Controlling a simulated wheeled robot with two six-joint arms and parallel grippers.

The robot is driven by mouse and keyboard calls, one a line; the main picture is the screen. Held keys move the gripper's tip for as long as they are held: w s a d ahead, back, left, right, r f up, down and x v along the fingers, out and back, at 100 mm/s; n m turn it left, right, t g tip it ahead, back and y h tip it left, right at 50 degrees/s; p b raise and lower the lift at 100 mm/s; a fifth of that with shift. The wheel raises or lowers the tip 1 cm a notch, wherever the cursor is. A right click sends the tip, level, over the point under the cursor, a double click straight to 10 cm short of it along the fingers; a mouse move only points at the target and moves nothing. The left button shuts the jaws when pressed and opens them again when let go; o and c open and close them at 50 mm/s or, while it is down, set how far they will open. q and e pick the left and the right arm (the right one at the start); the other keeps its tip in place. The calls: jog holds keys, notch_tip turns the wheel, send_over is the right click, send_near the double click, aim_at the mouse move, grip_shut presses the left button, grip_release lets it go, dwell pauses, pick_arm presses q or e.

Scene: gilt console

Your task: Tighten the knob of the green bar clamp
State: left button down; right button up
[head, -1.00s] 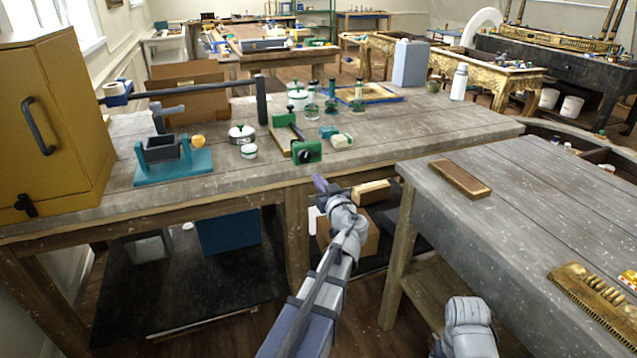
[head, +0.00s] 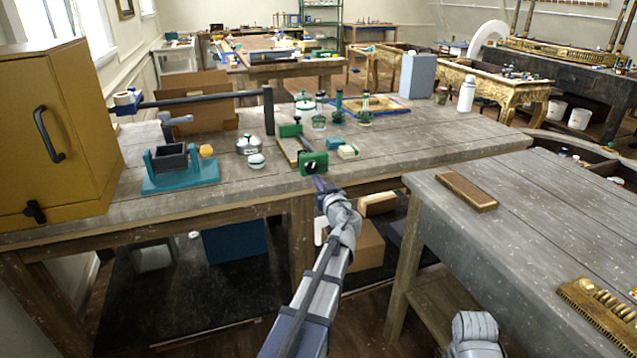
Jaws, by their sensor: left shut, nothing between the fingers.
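The green bar clamp (head: 290,143) lies on the wooden workbench, its bar pointing away from me. Its near green block (head: 316,158) sits at the front edge of the bench, with the dark round knob (head: 310,168) facing me. My left gripper (head: 318,183) is shut and empty, just below the knob in the picture. Whether its fingertips touch the knob cannot be told. Only a grey link of my right arm shows at the bottom; the right gripper is out of view.
The workbench (head: 420,143) also holds a teal vise (head: 180,172), a white lidded pot (head: 249,144), a small white jar (head: 256,161) and green-topped bottles (head: 338,108). A yellow cabinet (head: 85,120) stands at left. A second table (head: 530,210) with a wooden block (head: 466,192) is at right.

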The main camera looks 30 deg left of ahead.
pick_arm(q)
jog(key=shift+a+r+p, duration=0.1)
jog(key=shift+r+p, duration=0.25)
jog(key=shift+p, duration=0.05)
dwell(0.4)
jog(key=shift+s+a+f, duration=0.1)
jog(key=shift+s+a, duration=0.1)
jog(key=shift+s, duration=0.1)
jog(key=shift+s+a, duration=0.35)
dwell(0.4)
jog(key=shift+f+b, duration=0.35)
jog(key=shift+b, duration=0.15)
jog(key=shift+s+d, duration=0.1)
jog(key=v, duration=0.6)
